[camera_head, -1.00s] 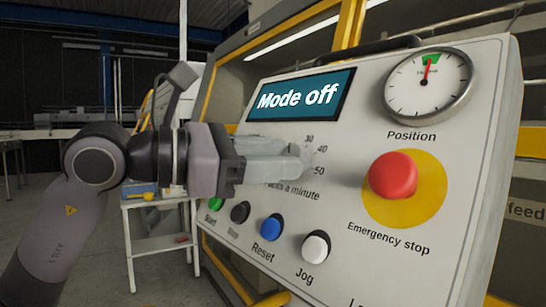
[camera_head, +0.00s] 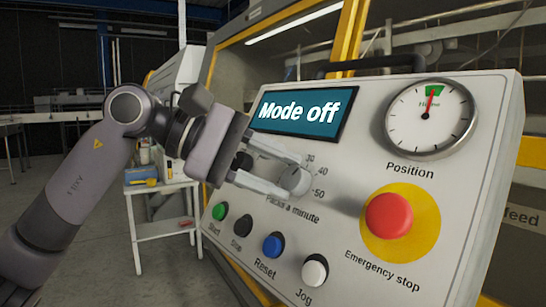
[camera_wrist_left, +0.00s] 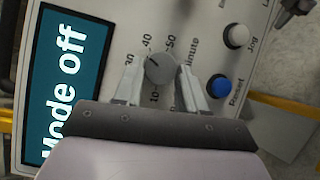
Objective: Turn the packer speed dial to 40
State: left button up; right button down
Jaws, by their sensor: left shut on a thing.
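The speed dial (camera_head: 296,181) is a small round grey knob on the slanted panel, above the words "Packs a minute". Numbers 30, 40 and 50 show around its right side. My left gripper (camera_head: 290,178) reaches it from the left, with one finger above and one below, shut on the dial. In the left wrist view the dial (camera_wrist_left: 160,70) sits between the two fingertips (camera_wrist_left: 161,82). Its dark pointer mark seems to point between 30 and 40; the exact reading is hard to tell.
The panel's display (camera_head: 302,110) reads "Mode off". Below the dial are green (camera_head: 219,211), black (camera_head: 243,226), blue (camera_head: 272,245) and white (camera_head: 315,269) buttons. The red emergency stop (camera_head: 389,215) is to the right.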

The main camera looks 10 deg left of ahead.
pick_arm(q)
jog(key=shift+r+m+g+y+p, duration=0.3)
jog(key=shift+m+y+p, duration=0.3)
jog(key=shift+m, duration=0.6)
jog(key=shift+w+d+m+y+p, duration=0.1)
jog(key=shift+m+y+p, duration=0.35)
jog(key=shift+m, duration=0.45)
jog(key=o, duration=1.1)
jog(key=shift+c, duration=0.2)
jog(key=b+v, duration=0.1)
jog(key=v, duration=0.6)
jog(key=shift+w, duration=0.1)
